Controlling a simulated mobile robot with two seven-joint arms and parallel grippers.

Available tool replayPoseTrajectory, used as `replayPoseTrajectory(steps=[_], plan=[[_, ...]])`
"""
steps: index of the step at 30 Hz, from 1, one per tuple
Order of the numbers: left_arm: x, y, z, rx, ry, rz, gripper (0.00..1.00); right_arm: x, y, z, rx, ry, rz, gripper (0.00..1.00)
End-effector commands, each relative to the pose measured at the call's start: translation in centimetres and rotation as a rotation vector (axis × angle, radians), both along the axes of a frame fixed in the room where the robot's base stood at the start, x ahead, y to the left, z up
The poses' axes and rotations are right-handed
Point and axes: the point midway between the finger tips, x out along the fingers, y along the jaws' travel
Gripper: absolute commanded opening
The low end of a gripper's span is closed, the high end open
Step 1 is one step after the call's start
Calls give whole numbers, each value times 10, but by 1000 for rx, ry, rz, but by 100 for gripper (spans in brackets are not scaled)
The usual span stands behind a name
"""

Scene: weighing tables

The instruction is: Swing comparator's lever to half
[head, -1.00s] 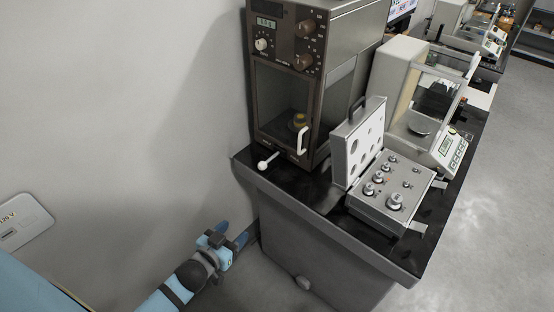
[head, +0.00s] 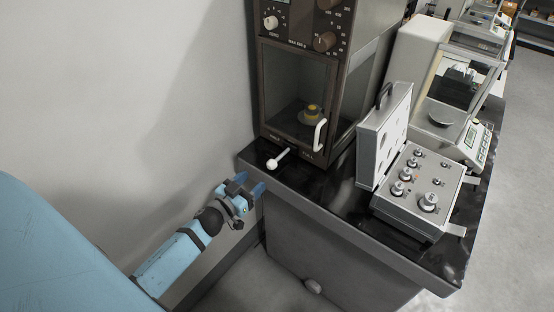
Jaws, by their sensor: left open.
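The comparator (head: 257,110) is a tall brown cabinet with a glass front door at the back of the black table. Its lever (head: 279,157) is a short light rod with a white ball knob, sticking out below the door and pointing toward the front left. Small white labels sit on the panel above it, with HALF to the left and FULL to the right. My left gripper (head: 252,186) is open and empty, just off the table's left edge, below and left of the knob and apart from it. My right gripper is not in view.
An open case of metal weights (head: 408,213) stands on the black table (head: 330,208), right of the lever. A white balance (head: 415,60) stands behind it. A yellow-topped weight (head: 312,111) sits inside the comparator. The table's left front corner is clear.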

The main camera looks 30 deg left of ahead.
Motion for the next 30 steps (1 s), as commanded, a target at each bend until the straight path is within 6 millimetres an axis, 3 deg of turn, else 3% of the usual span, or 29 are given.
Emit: replayPoseTrajectory(steps=[9, 15, 21, 30], plan=[[70, -5, 1, 2, -2, 1, 58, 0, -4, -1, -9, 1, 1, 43], [101, -8, 1, 1, -1, 1, 58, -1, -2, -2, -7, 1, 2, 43], [115, -9, 0, 1, 0, 1, 58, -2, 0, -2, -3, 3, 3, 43], [116, -9, 0, 1, 1, 1, 55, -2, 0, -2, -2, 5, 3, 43]])
